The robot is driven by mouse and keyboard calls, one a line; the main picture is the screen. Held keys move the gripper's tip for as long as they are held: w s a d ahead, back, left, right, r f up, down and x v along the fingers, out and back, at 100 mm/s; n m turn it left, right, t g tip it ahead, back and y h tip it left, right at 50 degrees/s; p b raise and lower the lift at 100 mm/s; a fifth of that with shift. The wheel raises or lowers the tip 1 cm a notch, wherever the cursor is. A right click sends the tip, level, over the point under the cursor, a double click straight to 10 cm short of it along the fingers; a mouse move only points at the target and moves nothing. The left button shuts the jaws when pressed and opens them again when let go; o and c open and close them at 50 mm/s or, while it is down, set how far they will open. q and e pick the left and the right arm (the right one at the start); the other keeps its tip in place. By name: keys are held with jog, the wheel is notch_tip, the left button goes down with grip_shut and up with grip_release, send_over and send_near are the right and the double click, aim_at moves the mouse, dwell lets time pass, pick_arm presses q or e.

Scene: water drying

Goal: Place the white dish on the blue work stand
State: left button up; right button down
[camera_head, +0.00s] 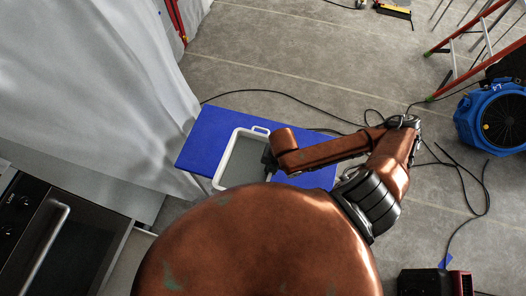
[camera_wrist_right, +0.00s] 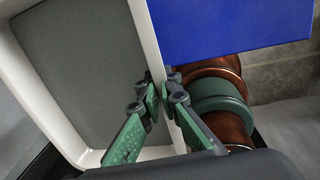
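The white dish (camera_head: 228,155) has a pale rim, a grey inside and a handle at its far end. In the head view it is over the blue work stand (camera_head: 205,140), with blue top showing on both sides. I cannot tell whether it rests fully on the top. My right gripper (camera_head: 268,160) is at the dish's right rim. In the right wrist view, its green fingers (camera_wrist_right: 163,88) straddle and close on the dish's white rim (camera_wrist_right: 150,45), one inside and one outside. The stand's blue top (camera_wrist_right: 220,25) shows beside it. My left gripper is out of view.
A white curtain (camera_head: 110,80) hangs left of the stand. An oven (camera_head: 45,235) stands at the lower left. Black cables (camera_head: 290,94) lie on the concrete floor. A blue fan (camera_head: 492,118) and a red ladder (camera_head: 468,60) are at the right.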

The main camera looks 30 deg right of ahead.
jog(key=shift+w+d+f+b, duration=0.2)
jog(key=shift+d+f+b, duration=0.05)
jog(key=shift+b, duration=0.1)
jog(key=shift+w+d+f+b, duration=0.65)
jog(key=shift+d+b, duration=0.25)
jog(key=shift+b, duration=0.15)
jog(key=w+d+f, duration=0.4)
jog(key=d, duration=0.1)
jog(key=w+d+f+p, duration=0.1)
jog(key=w+d+f, duration=0.1)
jog(key=shift+w+d+f, duration=0.2)
jog(key=shift+d+f, duration=0.05)
jog(key=shift+f, duration=0.1)
jog(key=shift+w+d+f, duration=0.35)
jog(key=shift+d+f, duration=0.1)
jog(key=shift+f, duration=1.8)
